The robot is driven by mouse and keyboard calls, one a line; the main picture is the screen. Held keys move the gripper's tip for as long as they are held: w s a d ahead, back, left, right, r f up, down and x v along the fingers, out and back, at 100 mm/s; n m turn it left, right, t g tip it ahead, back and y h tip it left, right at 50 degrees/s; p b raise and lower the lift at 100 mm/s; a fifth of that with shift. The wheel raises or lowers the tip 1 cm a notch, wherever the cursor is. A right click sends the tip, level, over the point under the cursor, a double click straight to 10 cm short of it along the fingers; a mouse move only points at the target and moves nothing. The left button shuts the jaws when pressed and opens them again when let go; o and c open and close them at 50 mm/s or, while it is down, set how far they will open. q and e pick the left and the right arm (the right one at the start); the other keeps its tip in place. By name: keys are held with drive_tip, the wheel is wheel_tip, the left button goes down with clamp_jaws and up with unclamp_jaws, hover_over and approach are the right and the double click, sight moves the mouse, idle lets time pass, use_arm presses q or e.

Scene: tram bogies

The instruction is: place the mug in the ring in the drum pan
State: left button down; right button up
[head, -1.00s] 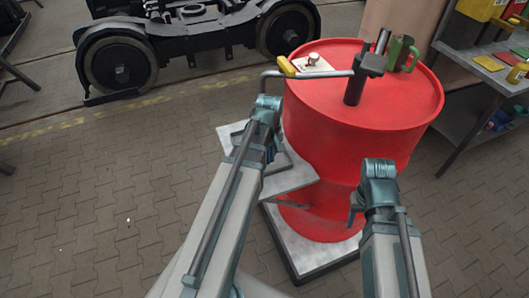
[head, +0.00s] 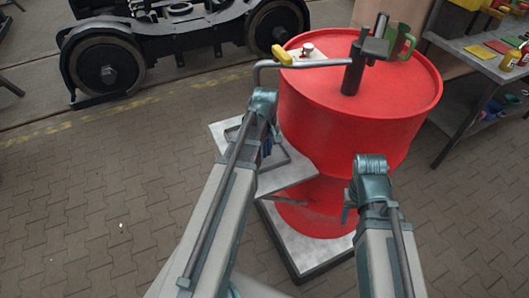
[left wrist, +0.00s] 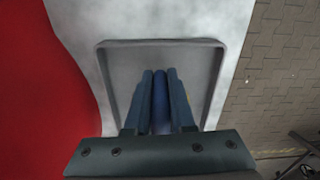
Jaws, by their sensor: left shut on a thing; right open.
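My left gripper (left wrist: 160,105) is shut on a narrow blue thing (left wrist: 161,120) between its fingers; I cannot tell what it is. In the left wrist view the fingers are over a grey rimmed pan (left wrist: 221,75) beside the red drum. In the head view the left gripper is mostly hidden behind my arm, with a little blue showing. A green mug-like vessel with a handle (head: 403,43) stands on the drum top, partly behind the pump. My right gripper (head: 347,212) is open, in front of the drum, mostly hidden by its wrist. I cannot make out a ring.
A workbench (head: 470,55) is at the right, a bogie (head: 180,35) behind. Paved floor at left is clear.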

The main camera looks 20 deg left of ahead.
use_arm(q)
drive_tip(key=shift+f, duration=0.15)
drive_tip(key=c, duration=0.8)
unclamp_jaws()
drive_tip(key=shift+o, duration=0.2)
wheel_tip(320, 180, up, 12)
drive_tip(key=p, duration=1.2)
drive_tip(key=shift+r, duration=0.25)
drive_tip(key=shift+f, duration=0.1)
